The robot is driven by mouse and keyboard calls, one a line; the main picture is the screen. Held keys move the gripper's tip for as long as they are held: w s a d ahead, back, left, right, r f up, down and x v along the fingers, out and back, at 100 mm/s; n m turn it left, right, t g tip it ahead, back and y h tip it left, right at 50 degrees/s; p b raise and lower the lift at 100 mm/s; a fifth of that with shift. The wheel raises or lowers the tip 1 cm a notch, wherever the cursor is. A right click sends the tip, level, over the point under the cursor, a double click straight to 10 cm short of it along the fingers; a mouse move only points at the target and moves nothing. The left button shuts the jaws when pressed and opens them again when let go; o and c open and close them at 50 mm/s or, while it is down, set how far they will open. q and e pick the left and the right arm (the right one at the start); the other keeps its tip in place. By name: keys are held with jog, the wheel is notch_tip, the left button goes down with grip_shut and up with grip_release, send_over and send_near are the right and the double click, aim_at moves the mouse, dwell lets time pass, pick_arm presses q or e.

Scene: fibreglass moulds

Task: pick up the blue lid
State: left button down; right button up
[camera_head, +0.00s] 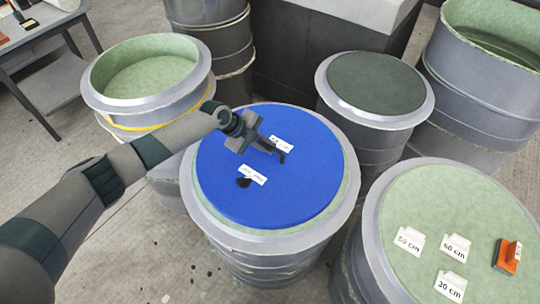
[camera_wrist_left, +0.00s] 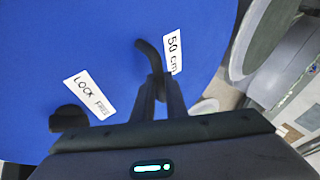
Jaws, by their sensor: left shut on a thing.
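The blue lid (camera_head: 285,195) is a flat round disc on top of a grey drum mould (camera_head: 320,236) with a pale green inner rim. It also fills much of the left wrist view (camera_wrist_left: 100,40). It carries a white "50 cm" label (camera_wrist_left: 173,52), a label starting "LOCK" (camera_wrist_left: 90,95), a black knob (camera_wrist_left: 69,118) and a black hooked handle (camera_wrist_left: 147,50). My left gripper (camera_wrist_left: 160,85) is shut on the handle; in the head view, the gripper (camera_head: 268,147) is over the lid's upper middle. Whether the lid is clear of the mould, I cannot tell. My right gripper is out of view.
An open green-lined mould (camera_head: 145,78) stands at the left, a dark-topped one (camera_head: 375,85) behind right. A pale green top (camera_head: 455,215) at front right bears size cards and an orange tool (camera_head: 508,255). A table (camera_head: 35,35) stands far left. The drums stand close together.

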aim_at(269, 147)
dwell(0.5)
pick_arm(q)
jog(key=shift+w, duration=0.1)
jog(key=shift+r, duration=0.15)
jog(key=shift+r+b, duration=0.6)
jog(key=shift+r, duration=0.25)
jog(key=shift+d+r+b, duration=0.2)
jog(key=shift+r+b, duration=0.15)
jog(key=shift+r, duration=0.25)
jog(key=shift+d+r+b, duration=0.2)
jog(key=shift+r+b, duration=0.1)
jog(key=shift+r, duration=0.3)
jog(key=s+d+r+b, duration=0.3)
jog(key=d+r, duration=0.3)
jog(key=d, duration=0.4)
jog(key=shift+d+r+b, duration=0.3)
jog(key=shift+r+b, duration=0.1)
jog(key=shift+b, duration=0.05)
